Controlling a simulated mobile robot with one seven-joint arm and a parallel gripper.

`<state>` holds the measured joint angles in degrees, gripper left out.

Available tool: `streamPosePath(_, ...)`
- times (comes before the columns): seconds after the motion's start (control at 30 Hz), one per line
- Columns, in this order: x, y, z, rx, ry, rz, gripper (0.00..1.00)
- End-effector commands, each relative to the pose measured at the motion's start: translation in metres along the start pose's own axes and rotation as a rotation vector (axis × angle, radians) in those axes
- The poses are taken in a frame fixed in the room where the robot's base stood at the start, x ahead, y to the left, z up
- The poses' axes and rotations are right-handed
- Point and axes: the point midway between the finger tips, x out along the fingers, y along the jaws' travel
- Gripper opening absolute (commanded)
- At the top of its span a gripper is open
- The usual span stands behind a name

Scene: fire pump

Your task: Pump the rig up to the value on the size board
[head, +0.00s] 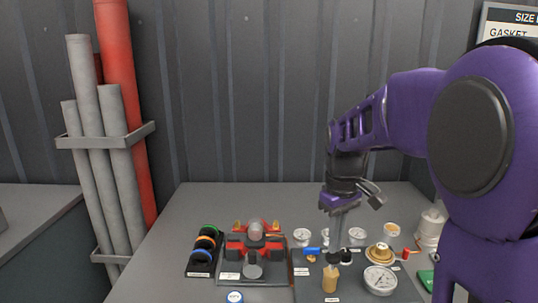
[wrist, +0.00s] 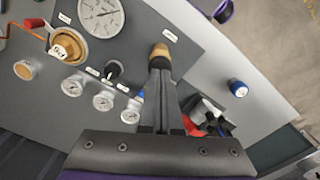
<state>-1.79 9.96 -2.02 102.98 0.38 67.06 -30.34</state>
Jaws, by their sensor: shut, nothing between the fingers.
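The size board (head: 512,22) is at the upper right edge in the head view, cut off and partly behind my arm; only "SIZE" and "GASKET" are readable. The grey rig panel (head: 308,287) lies on the bench. Its large white gauge (head: 380,279) also shows in the wrist view (wrist: 101,14); I cannot read its value. A tan upright handle (head: 330,280) stands at the panel's front, its end also in the wrist view (wrist: 160,50). My gripper (head: 334,258) is shut and empty, pointing down at the handle's top. I cannot tell whether they touch.
A red clamp fixture (head: 255,250) and a ring rack (head: 203,250) stand left.

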Motion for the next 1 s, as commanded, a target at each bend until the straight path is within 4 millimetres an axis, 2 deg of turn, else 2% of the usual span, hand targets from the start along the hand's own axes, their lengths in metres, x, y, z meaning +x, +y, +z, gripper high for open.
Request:
streamPosePath(0.8,0.036,0.000,0.000,0.000,-0.002,-0.001,0.00)
streamPosePath(1.0,0.033,0.000,0.001,0.000,-0.003,-0.002,0.00)
